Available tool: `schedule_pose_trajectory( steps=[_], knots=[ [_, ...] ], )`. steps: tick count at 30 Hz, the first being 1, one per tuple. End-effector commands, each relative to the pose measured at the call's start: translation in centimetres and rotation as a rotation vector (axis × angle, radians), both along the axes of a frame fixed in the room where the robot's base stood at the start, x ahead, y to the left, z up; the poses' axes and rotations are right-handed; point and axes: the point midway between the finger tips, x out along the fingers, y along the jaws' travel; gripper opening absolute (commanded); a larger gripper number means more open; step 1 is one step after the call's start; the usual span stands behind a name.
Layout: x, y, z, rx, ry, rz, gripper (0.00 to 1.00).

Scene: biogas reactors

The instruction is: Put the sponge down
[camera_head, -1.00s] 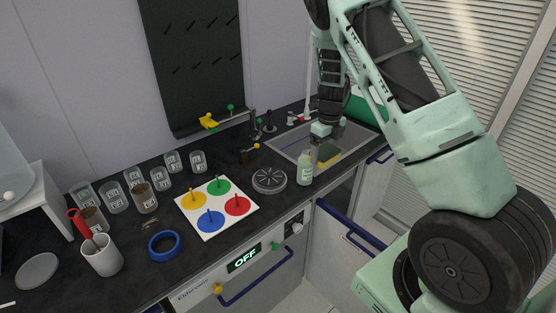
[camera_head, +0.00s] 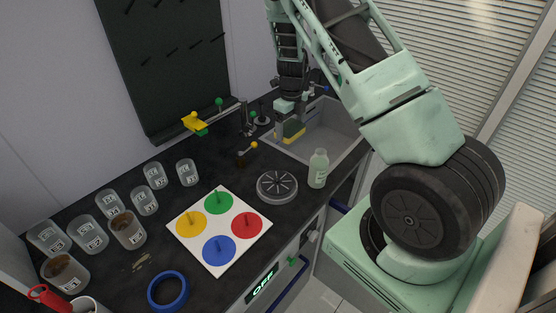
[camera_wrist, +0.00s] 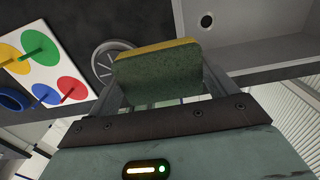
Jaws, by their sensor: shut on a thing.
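The sponge (camera_head: 291,131), yellow with a dark green scouring side, is between the fingers of my gripper (camera_head: 287,122). In the wrist view the sponge (camera_wrist: 158,76) is clamped between the two fingers, green face towards the camera and yellow edge on top. In the head view it shows at the left part of the sink (camera_head: 335,130), near the sink's left rim. I cannot tell whether it touches the sink. My arm hides part of the sink's far side.
A bottle (camera_head: 318,168) stands near the sink's front left corner. A round grey drain-like disc (camera_head: 277,185) and a white board with coloured discs (camera_head: 219,231) lie on the dark counter (camera_head: 165,190). Several jars (camera_head: 128,230) and a blue ring (camera_head: 168,291) are further left.

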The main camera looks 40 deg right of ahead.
Motion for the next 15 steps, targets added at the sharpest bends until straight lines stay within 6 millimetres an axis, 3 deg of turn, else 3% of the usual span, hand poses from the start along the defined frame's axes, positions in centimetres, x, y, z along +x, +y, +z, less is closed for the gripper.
schedule_pose_trajectory(
  steps=[1, 8, 15],
  knots=[
    [-0.1, 0.0, -1.2, 0.001, 0.001, -0.001, 0.64],
    [-0.1, 0.0, -3.6, 0.001, 0.002, -0.001, 0.64],
    [-0.1, 0.0, -7.5, 0.001, 0.003, -0.001, 0.64]
  ],
)
